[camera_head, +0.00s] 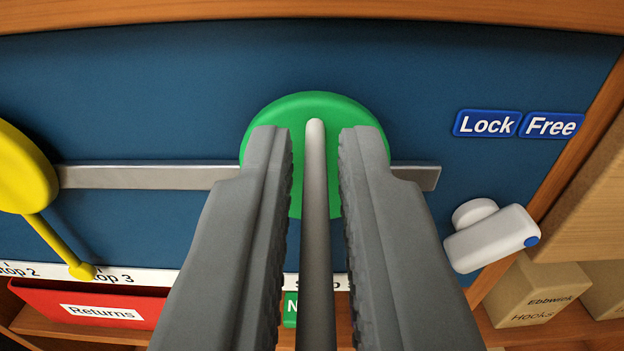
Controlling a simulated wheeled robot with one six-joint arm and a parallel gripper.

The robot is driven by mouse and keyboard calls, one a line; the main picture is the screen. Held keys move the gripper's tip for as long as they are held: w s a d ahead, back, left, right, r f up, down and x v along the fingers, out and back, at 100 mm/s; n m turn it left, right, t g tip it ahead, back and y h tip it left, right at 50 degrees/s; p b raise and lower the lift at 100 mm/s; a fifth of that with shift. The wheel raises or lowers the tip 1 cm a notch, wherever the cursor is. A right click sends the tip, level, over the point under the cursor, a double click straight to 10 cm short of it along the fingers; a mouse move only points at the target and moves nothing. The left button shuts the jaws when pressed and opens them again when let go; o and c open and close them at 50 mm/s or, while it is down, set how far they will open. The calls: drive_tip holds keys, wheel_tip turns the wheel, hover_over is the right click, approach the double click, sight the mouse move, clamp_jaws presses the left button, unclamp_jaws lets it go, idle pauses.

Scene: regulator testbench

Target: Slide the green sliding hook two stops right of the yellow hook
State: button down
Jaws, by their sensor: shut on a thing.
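The green sliding hook (262,125) is a green disc on a grey metal rail (140,176) across a blue panel. A pale grey peg (315,160) sticks out from it toward me. My gripper (315,180) has its two grey fingers around this peg and is shut on it. The yellow hook (22,172) is at the left end of the visible rail, cut by the picture edge. Its arm slants down right to a tip by the "Stop 3" label (112,277). A further stop label is mostly hidden behind my fingers.
"Lock" (487,124) and "Free" (551,125) labels are at upper right. Below them is a white lever (490,238) with a blue end dot on its right. A red "Returns" bin (45,300) and cardboard boxes (535,292) stand below. The rail ends right of the green hook.

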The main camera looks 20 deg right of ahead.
drive_tip(key=shift+s+d, duration=0.2)
drive_tip(key=shift+d, duration=0.4)
drive_tip(key=c, duration=1.4)
unclamp_jaws()
drive_tip(key=shift+d, duration=0.2)
drive_tip(key=shift+c, duration=0.2)
drive_tip(key=shift+a, duration=0.1)
drive_tip(key=v, duration=1.7)
drive_tip(key=shift+s, duration=0.25)
